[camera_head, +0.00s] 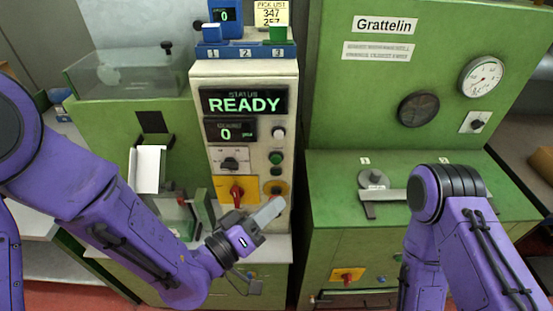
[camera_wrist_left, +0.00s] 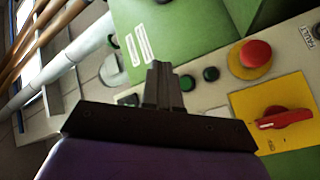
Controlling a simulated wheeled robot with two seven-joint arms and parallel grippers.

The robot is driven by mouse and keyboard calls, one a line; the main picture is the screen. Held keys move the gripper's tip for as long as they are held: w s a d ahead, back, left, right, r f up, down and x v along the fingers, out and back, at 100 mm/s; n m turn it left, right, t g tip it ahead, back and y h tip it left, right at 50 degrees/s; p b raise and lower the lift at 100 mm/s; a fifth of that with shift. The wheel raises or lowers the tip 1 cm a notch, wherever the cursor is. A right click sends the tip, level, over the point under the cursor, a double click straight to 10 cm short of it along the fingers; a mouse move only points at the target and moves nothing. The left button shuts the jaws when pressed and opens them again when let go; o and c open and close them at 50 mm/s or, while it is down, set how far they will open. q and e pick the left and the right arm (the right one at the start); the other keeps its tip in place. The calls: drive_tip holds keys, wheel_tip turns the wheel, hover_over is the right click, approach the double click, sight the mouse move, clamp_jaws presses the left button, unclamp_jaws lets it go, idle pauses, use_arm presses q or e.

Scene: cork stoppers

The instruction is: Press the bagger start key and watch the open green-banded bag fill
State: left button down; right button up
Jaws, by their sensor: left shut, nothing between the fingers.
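The control panel (camera_head: 245,130) carries a status display (camera_head: 244,103) reading READY and a counter (camera_head: 230,131) reading 0. My left gripper (camera_head: 272,211) is shut and empty in front of the panel's lower right, beside the red rotary switch (camera_head: 237,191). I cannot tell contact. No labels identify the start key. I cannot make out a green-banded bag. My right gripper is out of view.
A red mushroom button (camera_wrist_left: 255,54) shows in the left wrist view. A blue rack (camera_head: 246,50) numbered 1 to 3 stands on the panel. A clear bin (camera_head: 125,72) stands left. The green Grattelin machine (camera_head: 380,90) stands right, beside my right arm.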

sight(276, 160)
use_arm(q)
drive_tip(key=w+p, duration=0.1)
drive_tip(key=w, duration=0.8)
drive_tip(key=shift+p, duration=0.4)
idle(1.6)
drive_tip(key=shift+w, duration=0.35)
drive_tip(key=shift+w, duration=0.4)
idle(0.6)
drive_tip(key=shift+s, duration=0.85)
